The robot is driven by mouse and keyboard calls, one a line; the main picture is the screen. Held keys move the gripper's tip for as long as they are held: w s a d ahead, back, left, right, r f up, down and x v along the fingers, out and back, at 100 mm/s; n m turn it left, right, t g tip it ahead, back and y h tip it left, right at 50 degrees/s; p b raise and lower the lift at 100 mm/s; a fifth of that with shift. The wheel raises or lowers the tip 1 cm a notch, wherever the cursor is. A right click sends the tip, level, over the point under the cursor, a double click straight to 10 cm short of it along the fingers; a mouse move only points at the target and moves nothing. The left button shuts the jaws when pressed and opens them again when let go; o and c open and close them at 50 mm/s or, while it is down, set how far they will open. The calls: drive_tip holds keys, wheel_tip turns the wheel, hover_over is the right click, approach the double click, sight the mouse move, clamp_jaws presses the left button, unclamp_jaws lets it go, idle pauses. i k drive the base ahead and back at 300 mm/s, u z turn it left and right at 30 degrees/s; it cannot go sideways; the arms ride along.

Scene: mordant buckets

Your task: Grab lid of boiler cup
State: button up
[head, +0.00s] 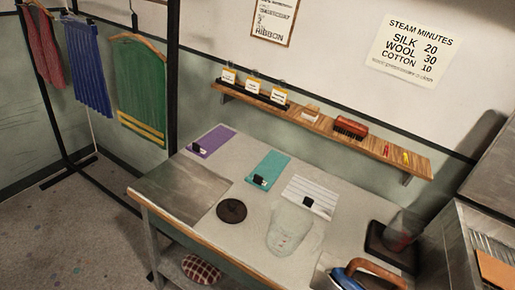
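A dark round disc (231,211) lies flat on the table, left of the middle; I cannot tell if it is the lid. A clear, see-through jug or cup (290,228) stands to its right, in front of a white striped card. My gripper does not show.
The table (256,207) also bears purple (211,141), teal (267,170) and white (308,198) cards. A blue iron (350,279) with a brown handle is at the front right. A wooden shelf (330,124) hangs behind; a clothes rack stands left. A metal cabinet stands right.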

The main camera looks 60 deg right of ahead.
sight(230, 210)
drive_tip(key=z, duration=0.7)
drive_tip(key=i, duration=1.15)
drive_tip(key=z, duration=0.8)
drive_tip(key=k, duration=0.65)
drive_tip(key=z, duration=0.2)
drive_tip(key=i, duration=0.7)
drive_tip(key=u, duration=0.1)
